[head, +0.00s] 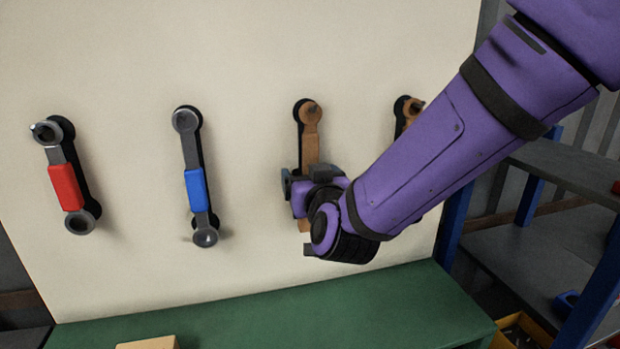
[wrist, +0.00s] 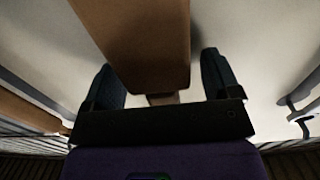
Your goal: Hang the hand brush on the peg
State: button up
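A brown wooden handle with a ring end, seemingly the hand brush (head: 310,143), is upright against the pale board in the head view. Its ring is at the dark peg near the top, and it looks hung there. My gripper (head: 304,186) is in front of its lower part and hides much of it. In the wrist view, the brown piece (wrist: 140,45) lies between the fingers of my gripper (wrist: 163,85). A gap shows at the right finger, and the fingers look open around it. Bristles are not visible.
A red-gripped spanner (head: 66,186) and a blue-gripped spanner (head: 196,188) hang to the left on the board (head: 250,60). Another brown tool (head: 402,122) is partly behind my arm. A green bench (head: 270,322) lies below, shelves (head: 560,172) at right.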

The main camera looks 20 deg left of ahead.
jog(key=shift+s, duration=0.1)
jog(key=v, duration=1)
jog(key=w+d+r+m+g+h, duration=0.1)
jog(key=d+r+g+h, duration=0.1)
jog(key=d, duration=0.9)
jog(key=w+d+r+m+g+h, duration=0.1)
jog(key=w+d+r+g+h, duration=0.15)
jog(key=d, duration=0.75)
jog(key=s+d+m+g+h, duration=0.4)
jog(key=s+d, duration=1.2)
jog(key=d, duration=0.4)
jog(key=shift+s+d+g+h, duration=0.25)
jog(key=shift+g+h, duration=0.1)
jog(key=shift+g, duration=0.5)
jog(key=shift+r, duration=0.1)
